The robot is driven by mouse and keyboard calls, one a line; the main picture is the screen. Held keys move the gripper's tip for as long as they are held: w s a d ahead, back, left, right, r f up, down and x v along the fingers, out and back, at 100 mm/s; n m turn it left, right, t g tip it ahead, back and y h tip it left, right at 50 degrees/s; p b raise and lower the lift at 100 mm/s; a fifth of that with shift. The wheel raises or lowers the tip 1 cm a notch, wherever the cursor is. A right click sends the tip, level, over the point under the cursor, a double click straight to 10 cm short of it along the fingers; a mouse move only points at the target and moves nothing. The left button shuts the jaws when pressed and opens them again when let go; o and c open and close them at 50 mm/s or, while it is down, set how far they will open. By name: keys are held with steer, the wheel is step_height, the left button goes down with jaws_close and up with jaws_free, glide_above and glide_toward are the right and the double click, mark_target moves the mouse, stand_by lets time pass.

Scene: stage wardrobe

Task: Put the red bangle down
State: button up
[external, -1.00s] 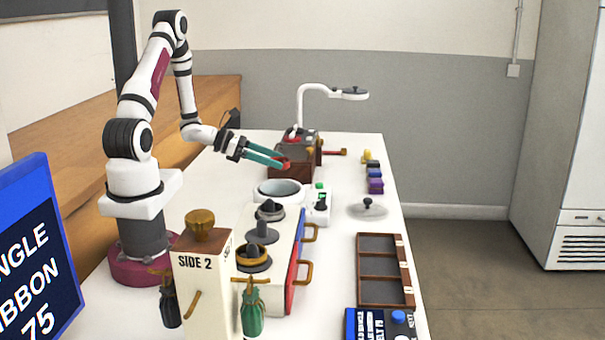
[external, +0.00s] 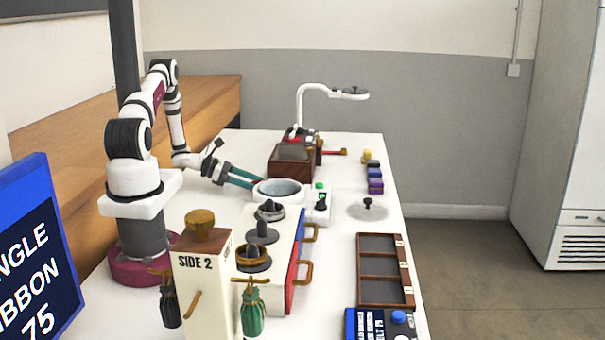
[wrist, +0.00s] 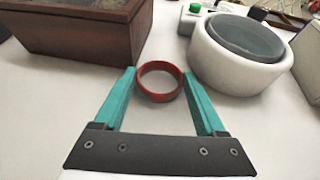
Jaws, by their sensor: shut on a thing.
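The red bangle (wrist: 160,98) is between the two teal fingertips of my gripper (wrist: 160,80) in the wrist view, its ring opening visible and the white table showing through. My gripper is shut on it. In the external view my gripper (external: 256,184) points down and right, low over the table, its tips beside the left edge of the white pot. I cannot tell whether the bangle touches the table.
The white round pot (wrist: 238,78) with a grey inside stands close on the right in the wrist view. A brown wooden box (wrist: 86,42) is at the upper left. White table (wrist: 50,115) is bare around the bangle. A burner-like unit (external: 280,236) stands nearer the camera.

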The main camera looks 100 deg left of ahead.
steer(key=shift+f, duration=0.1)
